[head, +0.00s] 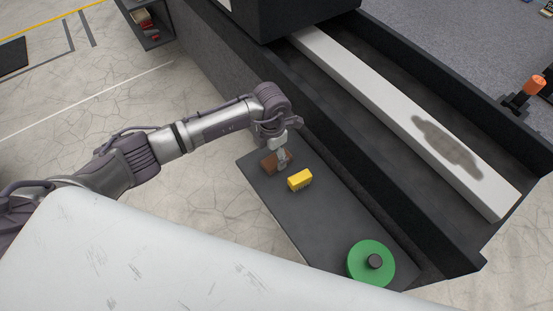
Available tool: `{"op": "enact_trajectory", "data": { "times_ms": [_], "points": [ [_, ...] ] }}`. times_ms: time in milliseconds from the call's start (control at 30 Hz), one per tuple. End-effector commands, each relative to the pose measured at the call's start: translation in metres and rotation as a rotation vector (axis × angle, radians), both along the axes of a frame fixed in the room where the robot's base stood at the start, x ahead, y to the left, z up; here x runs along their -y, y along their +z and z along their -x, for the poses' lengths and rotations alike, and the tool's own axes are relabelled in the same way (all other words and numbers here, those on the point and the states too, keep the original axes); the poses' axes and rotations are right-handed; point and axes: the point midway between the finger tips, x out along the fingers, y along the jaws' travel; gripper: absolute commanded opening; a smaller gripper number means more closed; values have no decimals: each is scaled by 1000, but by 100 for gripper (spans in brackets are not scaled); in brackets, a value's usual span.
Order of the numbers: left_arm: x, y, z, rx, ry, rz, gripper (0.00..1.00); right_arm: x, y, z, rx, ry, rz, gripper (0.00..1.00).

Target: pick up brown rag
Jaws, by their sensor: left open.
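The brown rag (269,165) lies on a dark shelf (333,222) along the side of the granite bed's base. My left gripper (282,162) points down right at the rag and partly covers it. Its fingers look open. I cannot tell whether they touch the rag or stand just above it. My right gripper does not show.
A yellow block (300,180) lies close beside the rag. A green disc with a dark knob (371,262) sits at the shelf's near end. A long pale beam with a dark stain (400,110) lies in the bed behind. The shelf's middle is clear.

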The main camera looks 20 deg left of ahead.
Motion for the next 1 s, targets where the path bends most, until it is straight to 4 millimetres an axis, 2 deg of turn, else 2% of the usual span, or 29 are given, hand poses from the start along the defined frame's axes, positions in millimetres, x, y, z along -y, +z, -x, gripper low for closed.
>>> {"op": "enact_trajectory", "data": {
  "times_ms": [100, 200, 467, 800, 1000],
  "points": [
    [2, -18, -1, -3, 3, 0, 81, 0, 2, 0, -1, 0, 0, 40],
    [2, -27, -1, -1, 1, 0, 81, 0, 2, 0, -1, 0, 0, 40],
    [2, -30, -1, 1, 0, 1, 81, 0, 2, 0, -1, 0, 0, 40],
    [2, -30, -1, 1, 0, 1, 28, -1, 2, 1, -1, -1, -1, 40],
    [2, -29, -1, 1, 1, 1, 27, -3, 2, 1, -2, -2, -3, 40]
  ]
}}
